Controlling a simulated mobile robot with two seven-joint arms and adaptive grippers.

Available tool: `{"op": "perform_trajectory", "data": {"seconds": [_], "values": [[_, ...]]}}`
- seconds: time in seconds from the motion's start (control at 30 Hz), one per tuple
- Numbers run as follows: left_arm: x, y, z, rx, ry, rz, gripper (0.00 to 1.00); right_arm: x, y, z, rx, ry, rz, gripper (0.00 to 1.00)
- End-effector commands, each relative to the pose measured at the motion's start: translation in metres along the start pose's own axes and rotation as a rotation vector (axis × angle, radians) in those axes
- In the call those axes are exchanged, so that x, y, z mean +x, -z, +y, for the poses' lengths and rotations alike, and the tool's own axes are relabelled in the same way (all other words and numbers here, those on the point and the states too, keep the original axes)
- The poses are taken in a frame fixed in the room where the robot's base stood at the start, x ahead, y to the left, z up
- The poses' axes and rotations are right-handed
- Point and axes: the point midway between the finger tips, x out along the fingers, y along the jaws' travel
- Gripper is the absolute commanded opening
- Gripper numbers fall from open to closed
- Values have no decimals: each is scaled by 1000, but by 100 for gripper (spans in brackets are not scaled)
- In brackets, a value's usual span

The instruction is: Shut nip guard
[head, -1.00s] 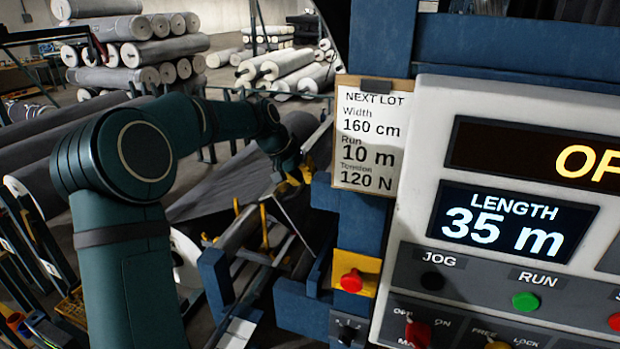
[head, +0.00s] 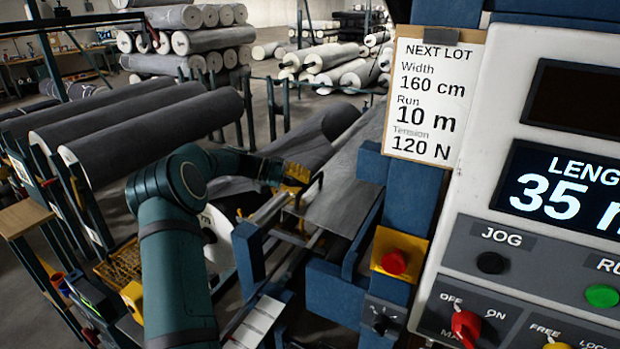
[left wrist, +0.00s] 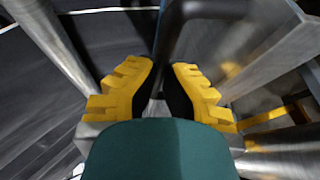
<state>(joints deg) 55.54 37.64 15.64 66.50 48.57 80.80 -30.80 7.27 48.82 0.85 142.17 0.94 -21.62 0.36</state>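My left gripper (head: 297,174), with yellow fingers, is out over the machine's rollers, left of the control panel. In the left wrist view, my left gripper (left wrist: 163,88) has its yellow fingers close together, with a dark bent handle (left wrist: 172,38) running down between their black pads. It looks shut on this handle, though the contact is partly hidden. The handle seems to belong to the nip guard; a dark bar also shows beside the fingers in the head view. I cannot make out the guard's full outline or how far it stands open. My right gripper is not in view.
The control panel (head: 462,225) fills the right side, with a red button on a yellow box (head: 395,262) beside it. A paper card (head: 432,100) hangs above. Dark rolls (head: 150,130) lie on a rack at left. Metal bars stand close around the left gripper.

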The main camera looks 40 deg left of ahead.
Motion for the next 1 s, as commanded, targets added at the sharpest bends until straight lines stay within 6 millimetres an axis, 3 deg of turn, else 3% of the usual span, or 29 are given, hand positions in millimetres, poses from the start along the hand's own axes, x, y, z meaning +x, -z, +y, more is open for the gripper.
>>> {"op": "perform_trajectory", "data": {"seconds": [0.3, 0.87, 0.9, 0.93, 1.0], "values": [[4, -1, -22, -48, -118, -10, 0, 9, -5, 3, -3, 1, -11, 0], [6, -2, -28, -60, -135, -13, 0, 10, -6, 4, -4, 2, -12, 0], [6, -2, -28, -60, -135, -13, 22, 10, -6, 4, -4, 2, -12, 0], [5, -2, -28, -60, -134, -13, 27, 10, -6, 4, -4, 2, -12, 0], [5, -2, -28, -59, -134, -11, 27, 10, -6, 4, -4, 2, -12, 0]]}}
